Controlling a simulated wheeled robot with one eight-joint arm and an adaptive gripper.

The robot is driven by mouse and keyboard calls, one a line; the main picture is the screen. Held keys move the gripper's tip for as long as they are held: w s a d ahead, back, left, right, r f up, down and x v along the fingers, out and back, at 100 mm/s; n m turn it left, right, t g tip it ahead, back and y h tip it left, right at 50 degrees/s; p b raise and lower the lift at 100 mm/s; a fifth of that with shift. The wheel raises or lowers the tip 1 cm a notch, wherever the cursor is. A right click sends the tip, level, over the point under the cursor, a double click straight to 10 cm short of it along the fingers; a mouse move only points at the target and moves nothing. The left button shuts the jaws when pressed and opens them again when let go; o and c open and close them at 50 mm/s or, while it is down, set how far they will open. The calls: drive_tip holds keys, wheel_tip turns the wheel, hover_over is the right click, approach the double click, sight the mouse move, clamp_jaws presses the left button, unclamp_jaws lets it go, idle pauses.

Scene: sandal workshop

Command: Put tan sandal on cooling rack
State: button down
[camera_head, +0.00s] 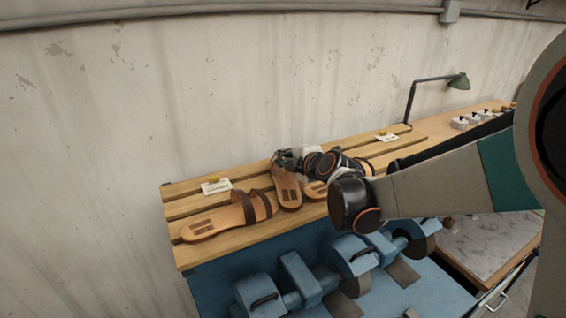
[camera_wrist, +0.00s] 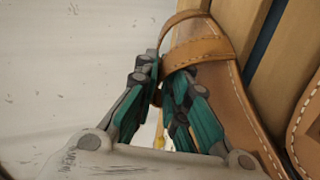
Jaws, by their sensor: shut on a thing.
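A tan sandal (camera_head: 287,190) is on the wooden slatted rack (camera_head: 183,188), its toe end towards the front. My gripper (camera_head: 279,160) is at its far end. In the wrist view the teal fingers of my gripper (camera_wrist: 168,82) are closed at the strap of the tan sandal (camera_wrist: 232,100), one finger on each side of the strap's edge. The sandal looks flat along the slats; whether it touches them fully is hard to tell. My wrist hides part of its far end in the head view.
Another sandal with dark brown straps (camera_head: 215,222) lies to the left on the rack. A third sandal (camera_head: 316,190) is partly hidden by my arm at the right. Two label cards (camera_head: 216,187) (camera_head: 386,137) stand at the back, near the wall. Blue machines (camera_head: 300,275) sit below.

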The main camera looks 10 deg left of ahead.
drive_tip(key=shift+s+d+r, duration=0.1)
drive_tip(key=shift+d+r, duration=0.05)
drive_tip(key=shift+d, duration=0.2)
drive_tip(key=c, duration=1.9)
unclamp_jaws()
drive_tip(key=shift+a+f, duration=0.15)
drive_tip(key=shift+f, duration=0.05)
drive_tip(key=shift+c, duration=0.2)
drive_tip(key=o, duration=0.3)
drive_tip(key=shift+o, duration=0.2)
drive_tip(key=shift+r, duration=0.1)
drive_tip(key=shift+r, duration=0.15)
drive_tip(key=v, duration=1.2)
drive_tip(key=shift+b, duration=0.4)
